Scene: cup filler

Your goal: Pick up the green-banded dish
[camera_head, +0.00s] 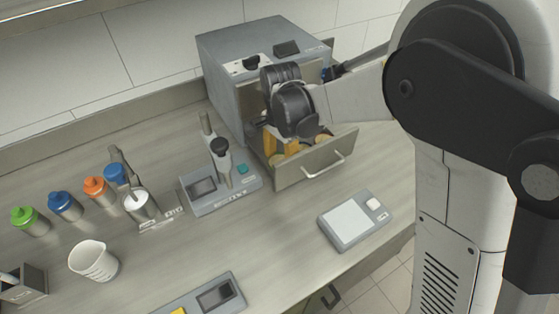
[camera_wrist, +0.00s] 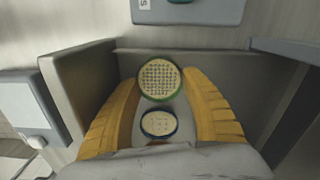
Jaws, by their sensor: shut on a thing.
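The green-banded dish (camera_wrist: 159,66), with a pale perforated-looking face and a green rim, is between the tips of my gripper's yellow fingers in the wrist view. My gripper (camera_head: 281,144) reaches down into the open drawer (camera_head: 318,161) of the grey cabinet in the head view, and it is shut on the green-banded dish. A blue-banded dish (camera_wrist: 158,123) with a pale face lies nearer the palm in the wrist view, between the fingers but apart from them. I cannot tell whether the held dish still touches the drawer floor.
The drawer walls stand close around my fingers. The grey cabinet (camera_head: 226,72) is behind. A device with a post (camera_head: 221,184) stands left of the drawer, and a scale (camera_head: 353,220) sits in front. Several capped bottles and a white beaker (camera_head: 94,262) are farther left.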

